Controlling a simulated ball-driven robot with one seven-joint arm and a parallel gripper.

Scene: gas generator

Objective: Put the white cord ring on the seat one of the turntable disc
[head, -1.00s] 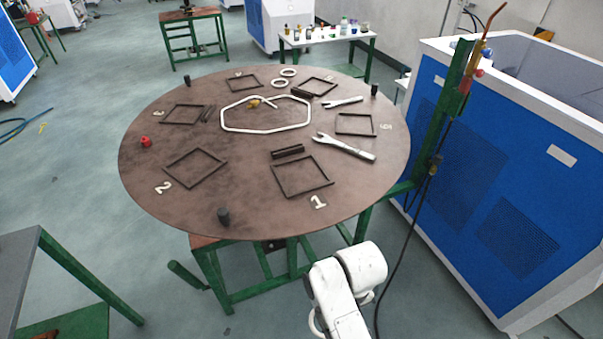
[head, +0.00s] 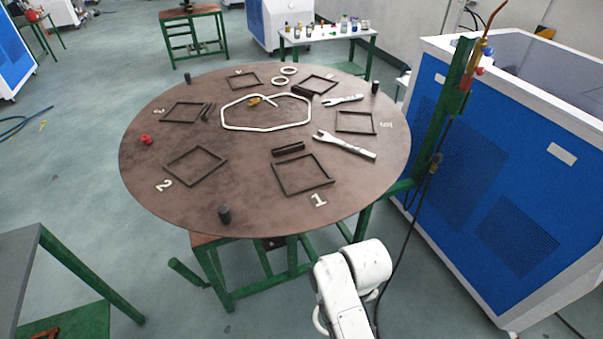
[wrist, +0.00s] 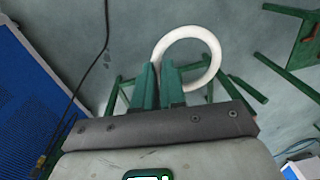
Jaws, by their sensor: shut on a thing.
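My gripper (wrist: 159,75) is shut on a white cord ring (wrist: 213,50) in the wrist view, with green fingers gripping its near left edge. The ring sticks out beyond the fingertips, above the floor. In the head view part of the ring (head: 319,320) shows beside my white arm, in front of the disc and below its near edge; my fingers are hidden there. The brown turntable disc (head: 245,192) carries several square dark frames. Seat one (head: 309,190) is the near right frame beside the white number 1 and looks empty.
Two other white rings (head: 289,71) (head: 280,81) lie at the disc's back. A wrench (head: 345,145), dark bars (head: 288,149) and a black peg (head: 224,215) lie or stand around seat one. A blue cabinet (head: 490,190) with a green post (head: 447,110) stands right.

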